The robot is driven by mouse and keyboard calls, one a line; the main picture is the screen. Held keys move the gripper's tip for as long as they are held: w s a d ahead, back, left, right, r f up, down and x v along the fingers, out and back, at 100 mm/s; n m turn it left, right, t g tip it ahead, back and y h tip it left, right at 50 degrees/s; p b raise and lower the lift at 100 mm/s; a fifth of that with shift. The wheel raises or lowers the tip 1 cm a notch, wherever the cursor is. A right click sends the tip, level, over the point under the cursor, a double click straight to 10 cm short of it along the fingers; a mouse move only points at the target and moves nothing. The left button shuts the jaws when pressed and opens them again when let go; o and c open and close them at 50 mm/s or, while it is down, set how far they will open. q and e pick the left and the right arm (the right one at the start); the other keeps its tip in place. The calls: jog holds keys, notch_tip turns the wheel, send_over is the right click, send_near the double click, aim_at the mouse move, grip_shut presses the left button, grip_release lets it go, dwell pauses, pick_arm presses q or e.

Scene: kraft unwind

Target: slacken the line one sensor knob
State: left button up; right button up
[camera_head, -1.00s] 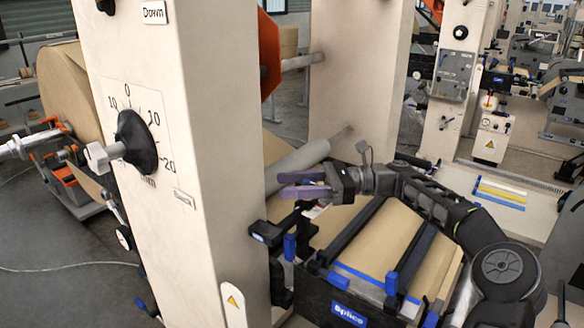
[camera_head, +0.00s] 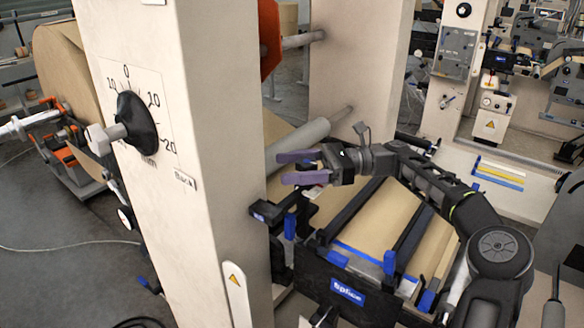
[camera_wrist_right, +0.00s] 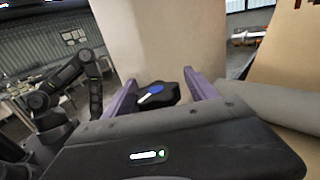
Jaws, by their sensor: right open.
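A black lobed knob (camera_wrist_right: 168,94) with a blue and white mark shows in the right wrist view, in front of a pale post face. It lies between the two purple fingers of my open right gripper (camera_wrist_right: 160,92), apparently not clamped. In the head view my right gripper (camera_head: 284,168) sits just right of the big cream post (camera_head: 205,210), fingers pointing left. That knob is not visible there. Another black knob (camera_head: 137,122) with a pale clamp lever sits on the post's dial plate, away from the gripper. I cannot read which knob belongs to line one's sensor. My left gripper is not seen.
A grey roller (camera_head: 298,146) runs close behind my right gripper. The splice table (camera_head: 345,291), with brown paper and dark bars, lies below it. A second cream post (camera_head: 355,75) stands behind. A large kraft roll (camera_head: 62,75) is at left.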

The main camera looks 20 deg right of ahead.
notch_tip(320, 180, up, 10)
dwell(0.7)
